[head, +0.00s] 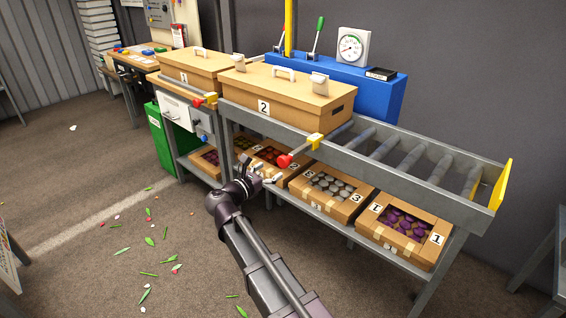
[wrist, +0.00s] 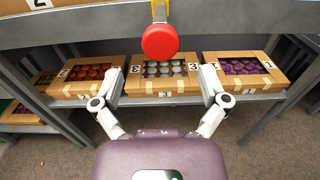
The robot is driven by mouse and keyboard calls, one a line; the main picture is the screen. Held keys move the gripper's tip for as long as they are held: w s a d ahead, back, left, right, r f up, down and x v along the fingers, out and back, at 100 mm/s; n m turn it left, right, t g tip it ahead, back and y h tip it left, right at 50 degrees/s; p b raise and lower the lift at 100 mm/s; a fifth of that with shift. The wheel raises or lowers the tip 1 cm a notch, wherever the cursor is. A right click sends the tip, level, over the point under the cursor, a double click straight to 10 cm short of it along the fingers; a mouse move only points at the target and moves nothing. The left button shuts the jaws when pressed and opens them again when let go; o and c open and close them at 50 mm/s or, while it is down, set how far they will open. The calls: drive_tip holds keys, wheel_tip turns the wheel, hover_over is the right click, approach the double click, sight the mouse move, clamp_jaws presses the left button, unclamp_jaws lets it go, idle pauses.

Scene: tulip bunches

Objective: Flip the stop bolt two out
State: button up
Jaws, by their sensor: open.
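A stop bolt with a red knob (head: 284,160) and a yellow block (head: 315,141) sits on the front rail of the roller bench, right of the carton marked 2 (head: 290,88). Its round red knob (wrist: 160,42) faces me in the wrist view, with yellow above it. A second red-knobbed bolt (head: 198,102) sits further left, below the carton marked 1 (head: 195,66). My gripper (head: 272,180) is open and empty, low and left of the nearer knob. In the wrist view its fingers (wrist: 165,74) are spread, with the knob ahead between and above their tips.
On the lower shelf stand open boxes with grey (head: 330,186), purple (head: 405,224) and red (head: 283,157) contents. A blue unit (head: 340,85) with levers and a dial stands behind the bench. The floor in front is open, with scattered leaves.

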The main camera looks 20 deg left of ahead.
sight(281, 163)
drive_tip(key=shift+x, duration=3.05)
clamp_jaws()
drive_tip(key=shift+v, duration=1.15)
unclamp_jaws()
drive_tip(key=shift+s, duration=0.1)
drive_tip(key=v, duration=1.2)
